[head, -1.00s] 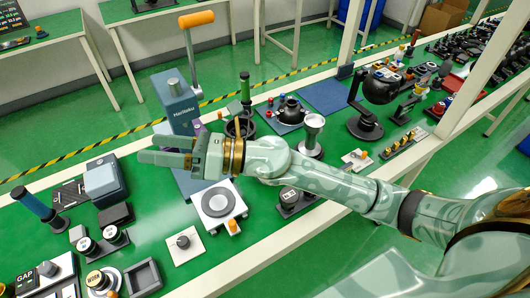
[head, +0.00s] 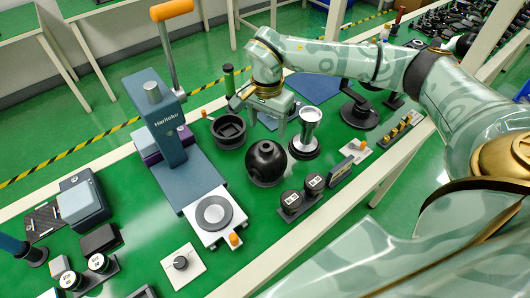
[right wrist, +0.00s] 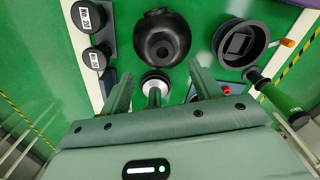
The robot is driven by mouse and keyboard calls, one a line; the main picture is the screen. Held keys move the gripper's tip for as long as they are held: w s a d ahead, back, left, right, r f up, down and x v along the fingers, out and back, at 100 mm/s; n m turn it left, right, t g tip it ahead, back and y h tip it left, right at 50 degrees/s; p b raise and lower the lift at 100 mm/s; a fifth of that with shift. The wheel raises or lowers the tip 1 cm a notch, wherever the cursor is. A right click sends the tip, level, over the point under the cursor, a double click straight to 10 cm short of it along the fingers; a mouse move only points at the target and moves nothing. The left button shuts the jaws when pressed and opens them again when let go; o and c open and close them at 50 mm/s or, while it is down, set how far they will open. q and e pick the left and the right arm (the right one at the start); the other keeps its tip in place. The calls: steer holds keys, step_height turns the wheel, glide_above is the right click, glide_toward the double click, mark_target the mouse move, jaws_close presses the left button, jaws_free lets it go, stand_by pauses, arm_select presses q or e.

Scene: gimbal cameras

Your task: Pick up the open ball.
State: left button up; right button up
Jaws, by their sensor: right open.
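The open ball is a glossy black sphere with a round hole, on a black ring-like base. It sits on the green bench near the middle of the head view (head: 267,160) and at the top centre of the right wrist view (right wrist: 162,36). My right gripper (head: 268,122) is open and empty, above and behind the ball in the head view. In the right wrist view its fingers (right wrist: 160,85) spread apart, pointing toward the ball, which lies beyond the tips and is not touched. My left gripper is not in view.
A silver cup on a black base (head: 308,130) stands close behind the ball to the right. A black cup with a square recess (head: 229,130) is on the left. Two black weights (head: 302,192) lie in front right. The blue Harlioku press (head: 155,115) stands farther left.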

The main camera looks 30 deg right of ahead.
mark_target(266, 149)
steer(key=f, duration=0.2)
steer(key=f+b, duration=0.1)
steer(key=f, duration=0.5)
steer(key=shift+w+f+b, duration=0.1)
steer(key=shift+w+b, duration=0.15)
steer(key=shift+b, duration=0.1)
steer(key=shift+s, duration=0.1)
jaws_close()
